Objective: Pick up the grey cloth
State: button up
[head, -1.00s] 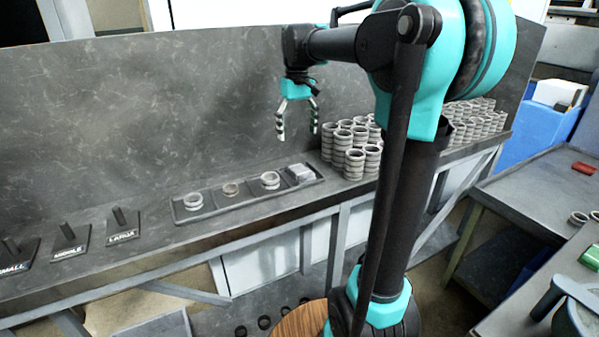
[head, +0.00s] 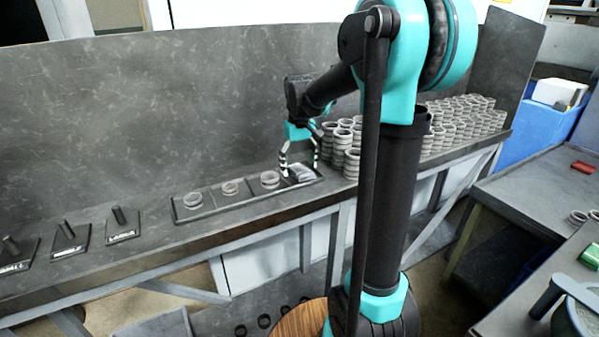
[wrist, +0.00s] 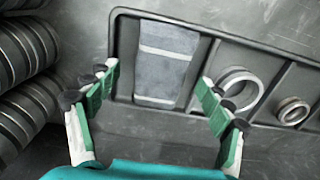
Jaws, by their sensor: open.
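The grey cloth (head: 299,173) lies folded in the right end compartment of the dark tray (head: 213,209). In the wrist view the cloth (wrist: 164,75) shows a lighter stripe across it. My gripper (head: 300,172) is open and low over that end of the tray. In the wrist view my gripper (wrist: 152,84) has one finger on each side of the cloth's near part, with nothing held between them. I cannot tell whether the fingertips touch the cloth or tray.
Rings (head: 270,180) sit in the tray's other compartments. Stacks of rings (head: 350,150) stand close to the right of the gripper, and also at the left of the wrist view (wrist: 25,80). A back wall (head: 150,110) rises behind. Labelled peg stands (head: 122,224) are at left.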

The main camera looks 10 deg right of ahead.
aim_at(299, 167)
jog(key=shift+f, duration=0.1)
jog(key=c, duration=1.2)
notch_tip(299, 167, up, 20)
